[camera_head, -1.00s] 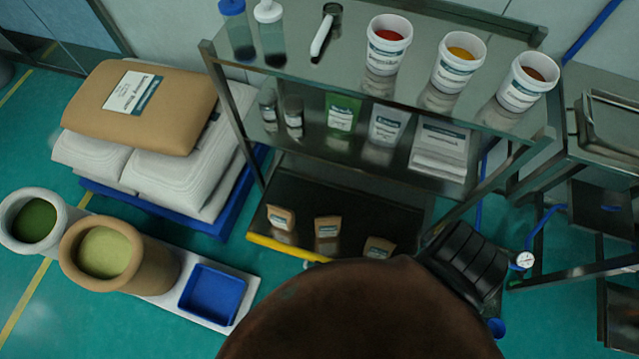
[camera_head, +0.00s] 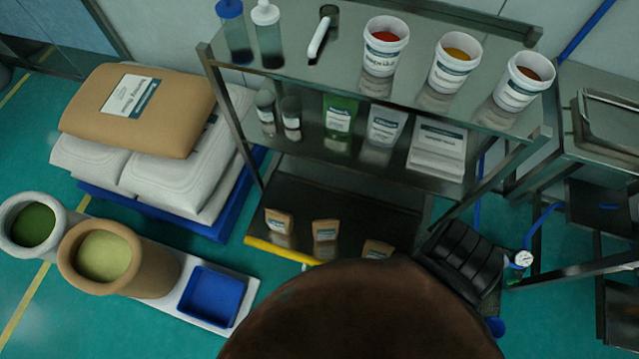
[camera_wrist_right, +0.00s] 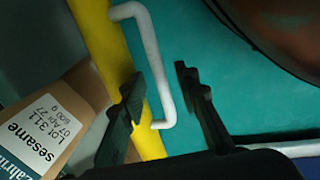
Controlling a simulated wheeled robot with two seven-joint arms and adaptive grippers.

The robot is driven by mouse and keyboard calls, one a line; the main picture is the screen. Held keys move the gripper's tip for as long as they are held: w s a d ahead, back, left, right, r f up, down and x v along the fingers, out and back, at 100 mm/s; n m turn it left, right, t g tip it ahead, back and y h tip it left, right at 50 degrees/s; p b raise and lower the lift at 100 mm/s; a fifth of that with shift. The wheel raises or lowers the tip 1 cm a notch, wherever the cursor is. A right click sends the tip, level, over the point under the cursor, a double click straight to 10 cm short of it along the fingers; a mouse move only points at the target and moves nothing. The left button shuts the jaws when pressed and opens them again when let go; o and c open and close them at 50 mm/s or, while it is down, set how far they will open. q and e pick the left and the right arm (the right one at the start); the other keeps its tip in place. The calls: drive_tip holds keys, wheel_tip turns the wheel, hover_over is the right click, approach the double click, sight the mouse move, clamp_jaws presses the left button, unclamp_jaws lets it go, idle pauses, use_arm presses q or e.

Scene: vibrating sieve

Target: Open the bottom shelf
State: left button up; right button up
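The bottom shelf (camera_head: 345,200) is a dark tray low in the metal rack, with a yellow front edge (camera_head: 280,252). It holds small brown pouches. In the right wrist view, a white bar handle (camera_wrist_right: 150,60) stands out from the yellow edge (camera_wrist_right: 105,45). My right gripper (camera_wrist_right: 158,82) is open, with one dark finger on each side of the handle in the picture. I cannot tell whether either finger touches it. In the head view, a large brown rounded shape hides the right gripper. My left gripper is not in view.
A brown rounded shape (camera_head: 365,315) fills the foreground. A black ridged part (camera_head: 462,260) is beside it. The rack's upper shelves hold bottles, tubs (camera_head: 386,45) and bags. Sacks (camera_head: 140,110) and a blue bin (camera_head: 210,296) are on the left. Green floor shows between.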

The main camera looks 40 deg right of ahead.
wheel_tip(320, 180, up, 12)
drive_tip(key=s+a, duration=0.1)
drive_tip(key=a, duration=0.1)
idle(0.6)
drive_tip(key=shift+f, duration=0.1)
idle(0.4)
